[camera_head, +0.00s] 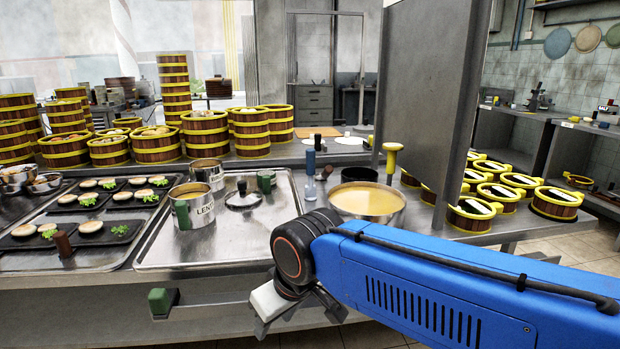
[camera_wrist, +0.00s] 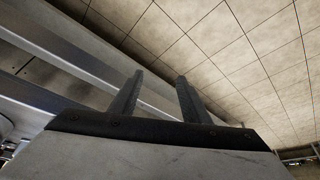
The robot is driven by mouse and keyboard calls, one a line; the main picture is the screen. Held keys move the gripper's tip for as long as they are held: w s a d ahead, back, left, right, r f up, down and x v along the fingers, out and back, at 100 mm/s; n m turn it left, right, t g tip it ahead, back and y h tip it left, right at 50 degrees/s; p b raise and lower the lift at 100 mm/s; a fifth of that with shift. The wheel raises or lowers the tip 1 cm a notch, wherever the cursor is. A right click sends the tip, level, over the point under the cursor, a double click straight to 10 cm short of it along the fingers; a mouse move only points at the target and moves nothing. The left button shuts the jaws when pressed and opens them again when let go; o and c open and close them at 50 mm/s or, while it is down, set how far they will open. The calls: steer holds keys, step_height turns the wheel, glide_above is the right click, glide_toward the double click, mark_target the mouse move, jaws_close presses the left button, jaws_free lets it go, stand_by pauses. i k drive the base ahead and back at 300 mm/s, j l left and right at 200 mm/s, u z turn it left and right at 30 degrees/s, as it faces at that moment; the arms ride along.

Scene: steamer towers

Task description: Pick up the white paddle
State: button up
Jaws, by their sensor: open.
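I cannot pick out a white paddle for certain in either view. Flat white pieces (camera_head: 350,141) lie on the back counter in the head view, too small to tell if one is a paddle. My gripper (camera_head: 296,318) is low in front of the counter's front edge, below the blue arm, well apart from those pieces. In the wrist view my gripper (camera_wrist: 158,77) shows two dark fingers spread apart with nothing between them. They point over the tiled floor (camera_wrist: 235,50), beside metal bars.
A grey upright panel (camera_head: 425,90) rises behind my arm. Round steamers (camera_head: 497,198) stand to its right.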

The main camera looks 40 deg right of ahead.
mark_target(310, 188)
steer(key=k+l+z, duration=0.1)
steer(key=k+z, duration=0.3)
steer(key=k, duration=0.2)
steer(key=z, duration=1.2)
